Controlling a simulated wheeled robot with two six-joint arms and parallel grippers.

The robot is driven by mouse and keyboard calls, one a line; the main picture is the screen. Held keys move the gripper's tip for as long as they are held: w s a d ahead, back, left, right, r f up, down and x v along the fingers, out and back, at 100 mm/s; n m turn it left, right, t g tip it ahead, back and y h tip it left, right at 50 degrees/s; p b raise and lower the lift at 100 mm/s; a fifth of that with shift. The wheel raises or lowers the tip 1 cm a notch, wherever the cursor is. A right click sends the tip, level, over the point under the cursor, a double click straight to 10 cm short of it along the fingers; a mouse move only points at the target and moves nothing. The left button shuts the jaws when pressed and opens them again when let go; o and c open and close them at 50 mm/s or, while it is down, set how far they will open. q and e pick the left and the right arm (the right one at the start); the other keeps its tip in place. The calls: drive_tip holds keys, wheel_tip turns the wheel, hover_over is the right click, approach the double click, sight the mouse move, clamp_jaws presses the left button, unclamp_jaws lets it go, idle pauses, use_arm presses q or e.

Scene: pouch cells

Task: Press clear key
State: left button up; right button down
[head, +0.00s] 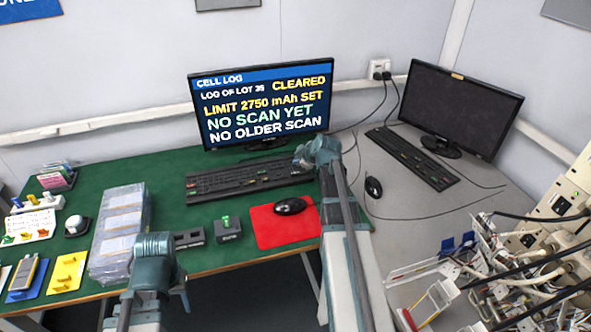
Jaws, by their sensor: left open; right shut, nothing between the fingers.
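A black keyboard (235,183) lies on the green desk in front of the left monitor; no key marked clear can be read on it. The left monitor (262,104) reads "CELL LOG", "LOG OF LOT 35 CLEARED" and "LIMIT 2750 mAh SET", with lines about no scan and no older scan. My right gripper (302,160) is shut and empty at the keyboard's right end; I cannot tell whether it touches a key. My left gripper (156,246) is open at the desk's front edge, away from the keyboard, its fingers mostly hidden.
A black mouse (290,206) lies on a red mat (265,229). Stacked clear-wrapped trays (122,222) stand left of the keyboard. A small dark block with a green top (228,229) stands in front. A second keyboard (412,158) and dark monitor (459,107) are at right.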

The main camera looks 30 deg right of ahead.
wheel_tip(320, 180, up, 3)
drive_tip(key=shift+f+p, duration=0.15)
drive_tip(key=shift+p, duration=0.8)
